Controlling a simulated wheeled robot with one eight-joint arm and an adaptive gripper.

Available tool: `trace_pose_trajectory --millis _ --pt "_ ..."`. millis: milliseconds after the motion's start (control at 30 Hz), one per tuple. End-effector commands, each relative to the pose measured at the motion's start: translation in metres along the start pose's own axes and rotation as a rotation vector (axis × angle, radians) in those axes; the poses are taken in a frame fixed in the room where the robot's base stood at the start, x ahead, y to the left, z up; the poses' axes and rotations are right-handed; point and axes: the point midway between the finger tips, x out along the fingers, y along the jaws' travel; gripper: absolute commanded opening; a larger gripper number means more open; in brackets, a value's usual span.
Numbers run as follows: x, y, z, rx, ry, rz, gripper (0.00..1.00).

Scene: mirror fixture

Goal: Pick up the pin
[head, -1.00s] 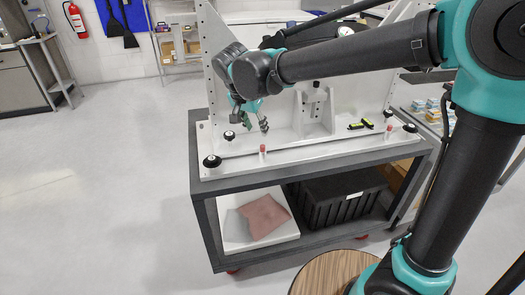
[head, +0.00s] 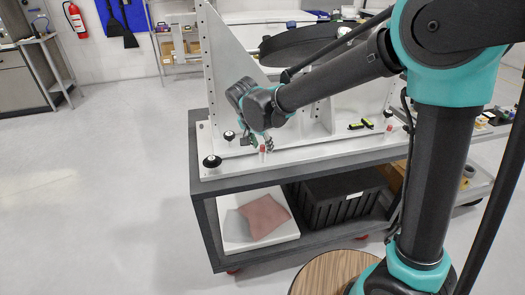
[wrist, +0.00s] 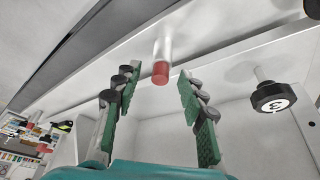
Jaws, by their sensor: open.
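The pin (wrist: 162,62) is a light metal cylinder with a red tip. It stands at the front edge of the white fixture base in the head view (head: 262,152). In the wrist view the pin is just beyond the fingertips, between the two lines of the fingers and apart from both. My gripper (wrist: 158,92) is open and empty, with green finger pads. In the head view my gripper (head: 258,143) is low over the base, right beside the pin. A second red-tipped pin (head: 388,127) stands at the right end of the base.
A black knob (wrist: 271,97) marked 3 is to the right of the fingers in the wrist view. Another black knob (head: 212,161) sits at the front left corner. The white upright plate (head: 222,70) rises behind my gripper. Yellow-black items (head: 360,125) lie on the base.

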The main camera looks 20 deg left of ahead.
Motion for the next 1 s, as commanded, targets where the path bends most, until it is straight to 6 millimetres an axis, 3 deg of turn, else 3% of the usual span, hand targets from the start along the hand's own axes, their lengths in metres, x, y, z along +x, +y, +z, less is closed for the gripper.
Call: trace_pose_trajectory --millis 100,433,767,1000 --pt "0.000 0.000 0.000 0.000 0.000 0.000 0.40" --pt "0.000 0.000 0.000 0.000 0.000 0.000 0.00" --pt "-0.002 0.000 -0.001 0.000 0.000 0.000 0.00" --pt "-0.020 0.000 -0.008 0.000 0.000 0.000 0.00"
